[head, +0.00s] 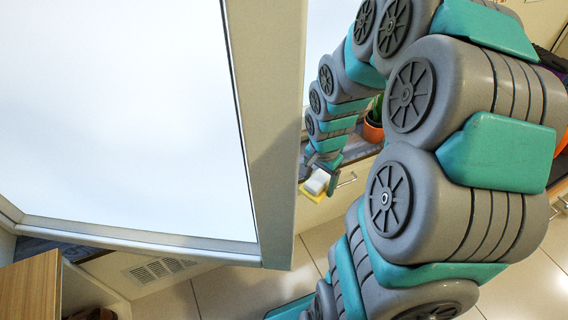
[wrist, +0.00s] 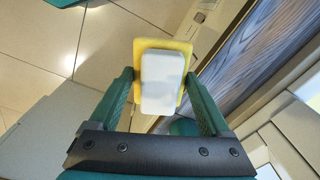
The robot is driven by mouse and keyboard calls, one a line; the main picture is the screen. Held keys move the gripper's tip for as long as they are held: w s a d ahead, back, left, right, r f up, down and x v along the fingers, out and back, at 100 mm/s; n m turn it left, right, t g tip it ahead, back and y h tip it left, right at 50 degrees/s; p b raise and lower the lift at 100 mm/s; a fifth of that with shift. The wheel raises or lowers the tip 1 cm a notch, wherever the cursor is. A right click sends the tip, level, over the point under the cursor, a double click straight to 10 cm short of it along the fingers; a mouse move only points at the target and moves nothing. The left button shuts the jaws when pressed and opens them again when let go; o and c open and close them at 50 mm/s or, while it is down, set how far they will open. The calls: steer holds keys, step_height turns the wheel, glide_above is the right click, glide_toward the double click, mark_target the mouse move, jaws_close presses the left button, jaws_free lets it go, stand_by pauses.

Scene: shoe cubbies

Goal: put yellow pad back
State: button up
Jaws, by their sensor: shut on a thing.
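The yellow pad (wrist: 187,49) is held between the two fingers of my gripper (wrist: 160,90) in the wrist view. A white block (wrist: 163,82) lies against the pad's face and covers most of it, so that mainly a yellow border shows. In the head view the yellow pad (head: 309,196) and the white block (head: 317,182) are small, at the end of my arm, just right of a pale upright frame. My gripper (head: 318,180) is shut on the pad there, in front of a pale drawer front.
A pale-framed panel (head: 272,130) fills the left and stands close to my gripper. A potted plant (head: 373,128) stands on a counter behind my arm. A wooden box side (head: 32,290) is at bottom left. Tiled floor (wrist: 60,40) is open below.

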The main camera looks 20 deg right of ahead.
steer(key=shift+s+a+f+g, duration=0.2)
steer(key=shift+s+a, duration=0.1)
steer(key=shift+s, duration=0.15)
steer(key=shift+s+a+f+g, duration=0.1)
steer(key=shift+s+a+g, duration=0.15)
steer(key=shift+s, duration=0.15)
steer(key=w+d, duration=0.1)
steer(key=w, duration=0.4)
steer(key=w+f+p, duration=0.1)
steer(key=w, duration=0.4)
steer(key=w+d, duration=0.1)
steer(key=w, duration=0.4)
steer(key=shift+w+d+f+p, duration=0.2)
steer(key=shift+d+p, duration=0.1)
steer(key=shift+p, duration=0.1)
steer(key=shift+f, duration=1.85)
steer(key=o, duration=1.1)
steer(key=shift+o, duration=0.2)
step_height(320, 180, up, 12)
